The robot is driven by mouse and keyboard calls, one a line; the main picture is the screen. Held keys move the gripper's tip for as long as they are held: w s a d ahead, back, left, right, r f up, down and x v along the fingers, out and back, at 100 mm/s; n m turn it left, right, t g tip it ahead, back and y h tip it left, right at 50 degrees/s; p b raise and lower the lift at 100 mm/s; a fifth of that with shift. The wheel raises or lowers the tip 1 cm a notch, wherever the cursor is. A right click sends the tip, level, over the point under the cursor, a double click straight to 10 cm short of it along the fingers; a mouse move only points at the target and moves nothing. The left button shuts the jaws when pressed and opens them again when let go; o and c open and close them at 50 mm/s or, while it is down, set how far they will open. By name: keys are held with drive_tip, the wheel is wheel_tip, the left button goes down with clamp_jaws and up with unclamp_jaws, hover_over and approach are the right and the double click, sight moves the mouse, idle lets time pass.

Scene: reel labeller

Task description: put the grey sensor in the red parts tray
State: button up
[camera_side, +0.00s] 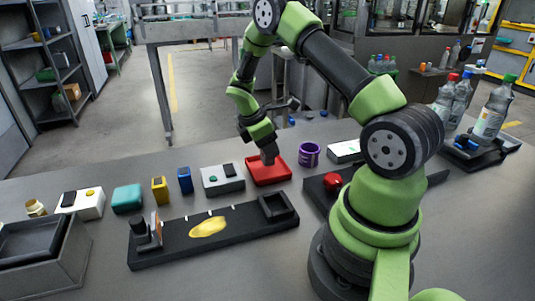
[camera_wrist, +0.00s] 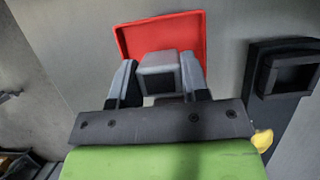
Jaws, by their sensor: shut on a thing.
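The red parts tray (camera_side: 281,173) lies on the grey table, right of a grey-white box. In the wrist view the red tray (camera_wrist: 128,38) lies just beyond the fingertips. My gripper (camera_wrist: 158,80) is shut on the grey sensor (camera_wrist: 158,66), a small grey block with a dark square face. In the side view my gripper (camera_side: 268,156) points down over the tray. The sensor overlaps the tray in the wrist view. I cannot tell whether it touches the tray floor.
A purple cup (camera_side: 309,154) stands right of the tray. A grey-white box (camera_side: 222,179) stands left of it. A black fixture (camera_side: 170,246) with a yellow patch lies in front. A red button (camera_side: 332,181) is near my base. Several bottles (camera_side: 490,110) stand at far right.

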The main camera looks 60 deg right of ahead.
drive_tip(key=shift+f, duration=1.15)
drive_tip(key=shift+f, duration=0.1)
drive_tip(key=o, duration=0.9)
drive_tip(key=shift+o, duration=0.2)
